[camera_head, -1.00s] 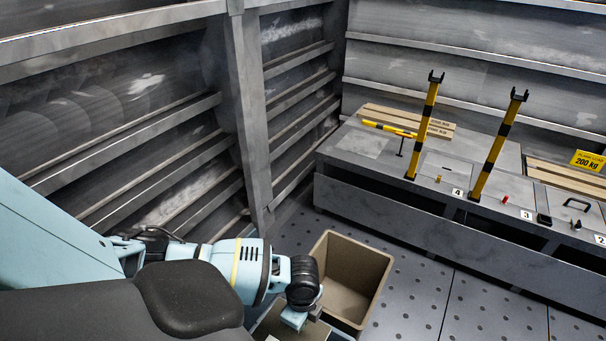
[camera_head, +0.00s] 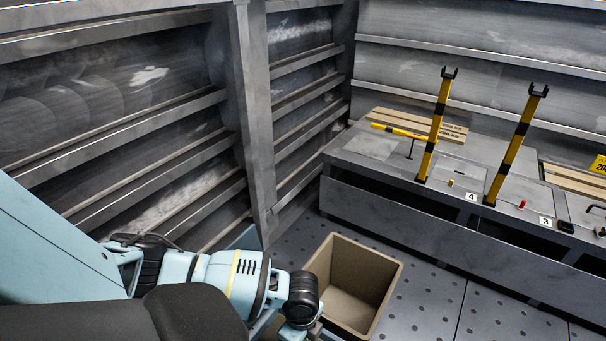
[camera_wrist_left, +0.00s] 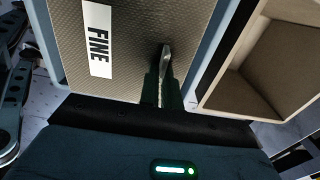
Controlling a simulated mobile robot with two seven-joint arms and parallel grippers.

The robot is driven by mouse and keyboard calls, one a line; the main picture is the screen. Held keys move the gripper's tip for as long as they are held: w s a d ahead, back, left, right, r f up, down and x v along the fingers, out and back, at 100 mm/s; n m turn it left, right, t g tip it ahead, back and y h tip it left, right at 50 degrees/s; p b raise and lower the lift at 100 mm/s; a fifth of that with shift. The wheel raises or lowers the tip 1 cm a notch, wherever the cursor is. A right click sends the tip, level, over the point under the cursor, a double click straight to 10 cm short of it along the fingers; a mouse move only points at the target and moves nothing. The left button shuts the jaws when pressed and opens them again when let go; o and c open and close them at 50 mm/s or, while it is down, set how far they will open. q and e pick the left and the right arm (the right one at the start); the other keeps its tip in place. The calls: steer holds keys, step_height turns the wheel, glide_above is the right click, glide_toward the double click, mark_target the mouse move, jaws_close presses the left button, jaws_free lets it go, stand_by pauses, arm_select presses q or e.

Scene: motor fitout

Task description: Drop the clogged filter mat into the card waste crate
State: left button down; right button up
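The open tan crate (camera_head: 353,285) stands on the floor just right of my left gripper (camera_head: 302,318) in the head view. Its visible interior looks empty, and its rim and inside also show at the right of the left wrist view (camera_wrist_left: 262,62). In the wrist view a grey-tan textured panel marked FINE (camera_wrist_left: 125,55) lies behind my left fingers (camera_wrist_left: 164,75), with pale blue along its sides. I cannot tell whether this is the clogged mat. The fingers are close together with a thin pale piece at their tips; whether they grip it is unclear. My right gripper is out of view.
A long grey bench (camera_head: 420,215) runs along the back right, with yellow-black posts (camera_head: 435,125), numbered labels and small parts on it. Ribbed metal walls (camera_head: 140,120) close the left and back. Dotted floor (camera_head: 425,305) is clear right of the crate.

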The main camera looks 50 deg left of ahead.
arm_select(q)
steer(key=c, duration=1.5)
jaws_free()
steer(key=shift+c, duration=0.2)
step_height(320, 180, up, 7)
steer(key=shift+f+p, duration=0.2)
steer(key=shift+p, duration=1.05)
steer(key=shift+r, duration=0.65)
